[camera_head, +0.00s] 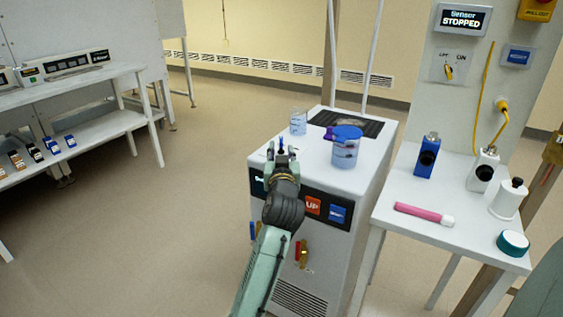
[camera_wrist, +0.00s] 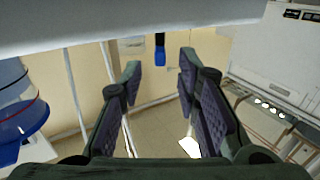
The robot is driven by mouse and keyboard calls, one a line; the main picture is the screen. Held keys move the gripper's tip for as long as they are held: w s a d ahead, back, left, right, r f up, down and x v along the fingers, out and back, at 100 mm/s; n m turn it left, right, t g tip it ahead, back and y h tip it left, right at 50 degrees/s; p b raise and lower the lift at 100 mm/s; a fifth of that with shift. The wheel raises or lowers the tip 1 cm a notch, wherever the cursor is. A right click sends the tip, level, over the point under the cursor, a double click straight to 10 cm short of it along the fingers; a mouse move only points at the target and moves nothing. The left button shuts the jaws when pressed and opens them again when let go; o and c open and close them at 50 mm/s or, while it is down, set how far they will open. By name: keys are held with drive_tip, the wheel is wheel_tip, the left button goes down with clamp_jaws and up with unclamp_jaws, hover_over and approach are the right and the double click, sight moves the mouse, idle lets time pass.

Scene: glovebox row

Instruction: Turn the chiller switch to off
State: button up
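A white cabinet unit (camera_head: 340,190), which looks like the chiller, stands in the middle of the head view. Its dark front panel (camera_head: 327,206) carries an orange UP button (camera_head: 313,205) and a blue button (camera_head: 338,214). My gripper (camera_head: 281,150) is in front of the panel's left part, near the top front edge, and hides part of the panel. In the wrist view my gripper (camera_wrist: 160,72) has its fingers apart with nothing between them. A brass handle with red (camera_head: 302,252) is lower on the front. I cannot make out a labelled chiller switch.
A glass beaker (camera_head: 298,124) and a blue-lidded jar (camera_head: 345,152) stand on the cabinet top. The left floor is clear.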

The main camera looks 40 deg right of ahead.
drive_tip(key=v, duration=0.6)
idle(0.7)
